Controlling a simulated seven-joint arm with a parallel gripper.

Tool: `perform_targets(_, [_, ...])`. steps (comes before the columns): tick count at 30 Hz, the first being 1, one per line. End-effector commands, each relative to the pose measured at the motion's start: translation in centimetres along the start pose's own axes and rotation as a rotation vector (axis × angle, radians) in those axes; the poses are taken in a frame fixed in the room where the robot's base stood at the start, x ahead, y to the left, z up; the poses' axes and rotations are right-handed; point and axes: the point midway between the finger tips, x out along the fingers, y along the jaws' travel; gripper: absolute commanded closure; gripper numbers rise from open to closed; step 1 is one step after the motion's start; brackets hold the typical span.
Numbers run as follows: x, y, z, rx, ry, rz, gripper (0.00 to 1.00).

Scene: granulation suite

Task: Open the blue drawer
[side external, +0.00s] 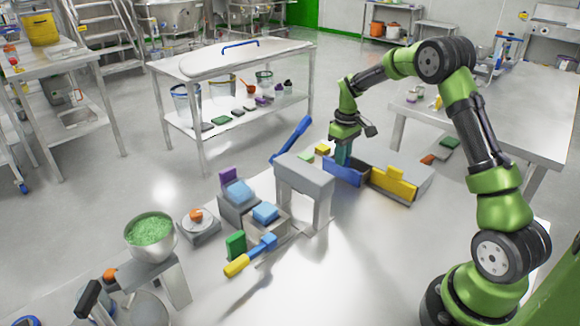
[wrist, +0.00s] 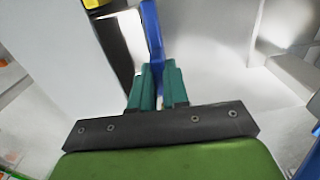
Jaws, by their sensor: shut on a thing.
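The blue drawer (side external: 347,174) is the left one of two fronts in a low grey unit on the table. My gripper (side external: 343,157) points down over it, with its teal fingers at the top of the blue front. In the wrist view, the fingers (wrist: 156,75) are close together on a blue part of the drawer (wrist: 153,25), likely its handle. The fingers hide most of the handle. How far the drawer stands out is hard to tell.
A yellow drawer (side external: 398,186) is just right of the blue one. A grey arch-shaped stand (side external: 305,177) is close on the left, with a blue lever (side external: 292,138) behind it.

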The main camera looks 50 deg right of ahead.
Motion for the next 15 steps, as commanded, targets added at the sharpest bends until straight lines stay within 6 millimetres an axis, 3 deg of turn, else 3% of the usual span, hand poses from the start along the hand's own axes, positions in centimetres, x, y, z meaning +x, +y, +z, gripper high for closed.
perform_targets(1, [0.2,-1.5,0.0,-0.007,-0.003,-0.004,1.00])
perform_targets(6, [0.3,-3.6,0.1,-0.004,-0.004,-0.003,1.00])
perform_targets(15, [0.4,-3.7,0.1,-0.003,-0.004,-0.003,1.00])
